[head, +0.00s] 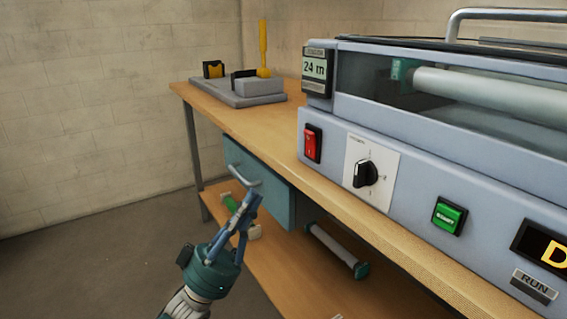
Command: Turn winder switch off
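The laminator (330,180) stands on the workbench at the right. Its front panel has a red rocker switch (312,144) at the left end and a black rotary knob (365,173) on a white plate. The lettering on the plate is too small to read, so I cannot tell which control is the winder switch. My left gripper (247,202) is below and left of both controls, in front of the blue drawer, apart from the panel. Its fingers are seen edge-on and look close together; the gap is unclear. My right gripper is out of view.
The blue drawer (258,178) has a protruding handle. A grey fixture (240,92) sits at the bench's far end. The lower shelf (285,271) holds rollers. Floor at left is clear.

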